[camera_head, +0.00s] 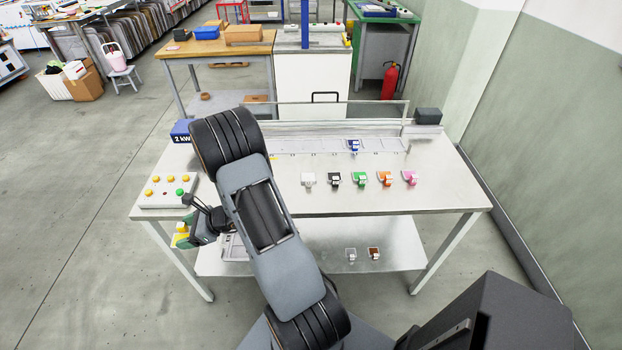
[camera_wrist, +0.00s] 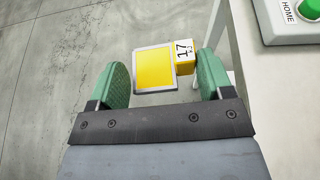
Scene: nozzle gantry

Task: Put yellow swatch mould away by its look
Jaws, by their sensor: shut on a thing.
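The yellow swatch mould (camera_wrist: 155,68) is a flat yellow square in a grey frame, with a yellow block marked 17 at its right side. It sits between the green fingers of my gripper (camera_wrist: 163,84), which is shut on it. In the head view the mould (camera_head: 181,229) and my gripper (camera_head: 190,238) are off the table's left front corner, beside the control box, over the floor. A blue mould (camera_head: 353,146) stands in the slotted rail (camera_head: 300,143) at the table's back. White (camera_head: 308,179), black (camera_head: 333,179), green (camera_head: 358,178), orange (camera_head: 385,178) and pink (camera_head: 410,177) moulds stand in a row.
The control box (camera_head: 165,190) with coloured buttons sits on the table's left edge. A clear grey mould (camera_head: 350,254) and a brown one (camera_head: 374,253) are on the lower shelf (camera_head: 400,245). A blue weight (camera_head: 180,131) stands at the back left. The table's front right is bare.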

